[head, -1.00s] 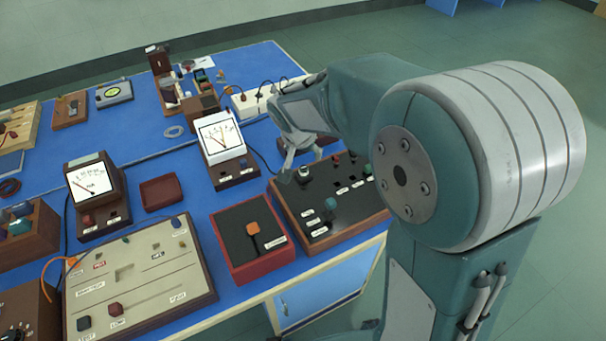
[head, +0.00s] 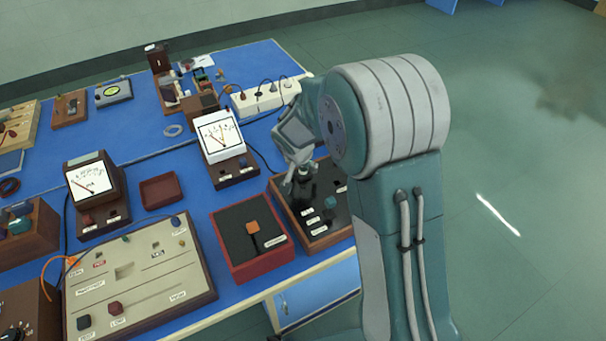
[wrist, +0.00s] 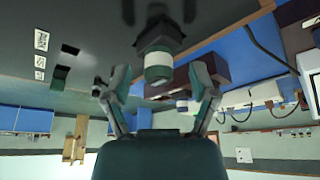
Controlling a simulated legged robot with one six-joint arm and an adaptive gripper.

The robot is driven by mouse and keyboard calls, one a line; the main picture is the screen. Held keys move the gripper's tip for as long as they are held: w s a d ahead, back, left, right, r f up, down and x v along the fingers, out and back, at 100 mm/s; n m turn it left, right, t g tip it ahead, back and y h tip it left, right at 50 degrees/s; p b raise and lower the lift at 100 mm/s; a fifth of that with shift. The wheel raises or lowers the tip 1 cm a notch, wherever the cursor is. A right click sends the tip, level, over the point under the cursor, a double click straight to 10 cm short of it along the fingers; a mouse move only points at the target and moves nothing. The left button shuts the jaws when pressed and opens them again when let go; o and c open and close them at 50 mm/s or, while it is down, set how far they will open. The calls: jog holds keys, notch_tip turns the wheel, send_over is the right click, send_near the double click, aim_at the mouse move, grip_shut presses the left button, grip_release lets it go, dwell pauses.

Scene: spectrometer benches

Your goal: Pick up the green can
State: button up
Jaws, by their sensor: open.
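In the wrist view, a small cylinder with white and green bands (wrist: 157,65), which looks like the green can, stands out from a dark panel surface; this view is upside down. My gripper (wrist: 160,80) is open, with one finger to each side of it in the picture; I cannot tell whether either touches. In the head view, my gripper (head: 301,180) points down over the black-topped control box (head: 318,236) at the table's right edge. The can is not clearly seen there, and my gripper and arm hide part of the box.
A green knob (head: 330,203) stands on the box close to my gripper. A red-framed box (head: 270,262), a white meter (head: 218,135) and a white power strip (head: 265,98) are nearby. The blue table (head: 120,140) has bare patches between instruments.

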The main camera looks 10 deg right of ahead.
jog(key=shift+w+d+f, duration=0.1)
jog(key=shift+f, duration=0.25)
grip_shut()
jog(key=shift+r, duration=0.1)
